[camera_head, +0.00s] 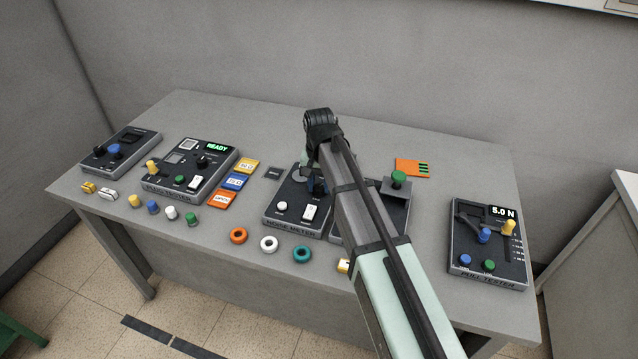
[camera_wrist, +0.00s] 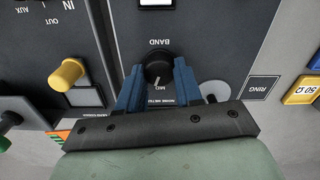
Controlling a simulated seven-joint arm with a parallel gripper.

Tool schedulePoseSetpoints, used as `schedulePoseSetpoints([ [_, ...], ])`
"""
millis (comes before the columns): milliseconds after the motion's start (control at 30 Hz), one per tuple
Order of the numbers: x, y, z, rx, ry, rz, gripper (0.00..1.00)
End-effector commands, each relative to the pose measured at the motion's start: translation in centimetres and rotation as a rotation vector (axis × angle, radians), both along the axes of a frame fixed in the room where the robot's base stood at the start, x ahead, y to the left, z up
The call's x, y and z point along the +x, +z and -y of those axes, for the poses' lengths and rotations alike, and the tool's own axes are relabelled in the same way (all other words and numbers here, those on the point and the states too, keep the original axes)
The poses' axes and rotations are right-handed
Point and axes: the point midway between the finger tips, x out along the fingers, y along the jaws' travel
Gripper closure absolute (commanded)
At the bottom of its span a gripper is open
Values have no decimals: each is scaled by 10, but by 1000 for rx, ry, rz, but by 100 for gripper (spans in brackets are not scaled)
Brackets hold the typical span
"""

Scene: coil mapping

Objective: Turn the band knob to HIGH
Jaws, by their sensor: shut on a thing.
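The black band knob (camera_wrist: 158,66) sits between my gripper's two blue fingers in the wrist view. Its white pointer line faces the lower edge of that picture, toward the MID label. The BAND label shows upside down above it. My gripper (camera_wrist: 155,74) is shut on the knob, one finger on each side. No HIGH label can be made out.
The noise meter has a white button (camera_head: 282,206) and a white switch (camera_head: 311,212). Orange (camera_head: 238,228), white and teal rings lie in front. A panel with a yellow knob (camera_wrist: 66,74) stands beside it. The pull tester (camera_head: 489,270) is at the right.

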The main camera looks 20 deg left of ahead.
Motion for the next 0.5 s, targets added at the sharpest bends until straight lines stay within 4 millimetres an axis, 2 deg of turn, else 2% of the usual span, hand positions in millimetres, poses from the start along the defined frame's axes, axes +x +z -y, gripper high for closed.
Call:
schedulePoseSetpoints([
  [200,1,1,1,-1,-159,1,96],
  [500,1,1,1,0,-301,2,96],
])
